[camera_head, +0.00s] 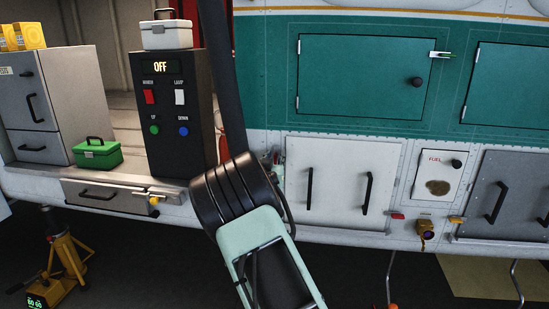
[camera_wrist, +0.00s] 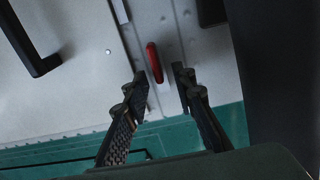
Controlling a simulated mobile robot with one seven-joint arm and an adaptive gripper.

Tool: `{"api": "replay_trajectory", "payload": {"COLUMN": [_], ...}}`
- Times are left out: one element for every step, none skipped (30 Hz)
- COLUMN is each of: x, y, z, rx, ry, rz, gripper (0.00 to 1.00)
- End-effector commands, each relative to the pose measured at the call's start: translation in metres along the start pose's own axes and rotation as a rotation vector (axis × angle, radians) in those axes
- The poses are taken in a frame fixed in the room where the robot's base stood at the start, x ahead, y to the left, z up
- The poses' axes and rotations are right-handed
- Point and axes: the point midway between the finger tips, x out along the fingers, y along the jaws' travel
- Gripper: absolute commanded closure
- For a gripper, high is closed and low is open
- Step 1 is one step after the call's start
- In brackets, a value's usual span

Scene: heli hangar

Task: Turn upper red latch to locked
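The red latch (camera_wrist: 154,62) is a short, slightly tilted red bar on a pale panel in the wrist view. My gripper (camera_wrist: 161,81) is open, with one dark finger on each side of the latch's lower end. There are visible gaps between the fingers and the latch; I cannot tell if either touches it.
A black handle (camera_wrist: 36,58) stands out from the pale panel left of my fingers. A teal surface (camera_wrist: 65,150) lies below in the wrist view. The black control box (camera_head: 180,110) reading OFF and a green case (camera_head: 97,154) stand left of my arm.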

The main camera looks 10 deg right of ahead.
Motion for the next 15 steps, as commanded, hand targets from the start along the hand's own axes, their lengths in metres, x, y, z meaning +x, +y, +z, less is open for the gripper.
{"api": "replay_trajectory", "payload": {"x": [-0.0001, -0.0001, -0.0002, -0.0002, -0.0002, -0.0002, -0.0002, -0.0003, -0.0003, -0.0003, -0.0003, -0.0003, -0.0003, -0.0003, -0.0003], "y": [0.0001, 0.0001, 0.0001, 0.0001, 0.0001, 0.0, 0.0001, 0.0, 0.0001, 0.0001, 0.0001, 0.0001, 0.0001, 0.0001, 0.0001], "z": [0.0, 0.0, 0.0, 0.0, -0.0001, 0.0, -0.0001, -0.0001, -0.0001, 0.0, -0.0001, -0.0001, -0.0001, 0.0, 0.0002], "rx": [0.0, 0.0, 0.0, 0.0, 0.0, 0.0, 0.0, 0.0, 0.0, 0.0, 0.0, 0.0, 0.0, 0.0, 0.001], "ry": [0.0, 0.0, 0.0, 0.0, 0.0, 0.0, 0.0, 0.0, 0.0, 0.0, 0.0, 0.0, 0.0, 0.0, 0.0], "rz": [0.0, 0.0, 0.0, 0.0, 0.0, 0.0, 0.0, 0.0, 0.0, 0.0, 0.0, 0.0, 0.0, 0.0, 0.0], "gripper": [0.76, 0.78, 0.82, 0.86, 0.89, 0.93, 0.97, 1.0, 1.0, 1.0, 1.0, 1.0, 1.0, 1.0, 1.0]}}
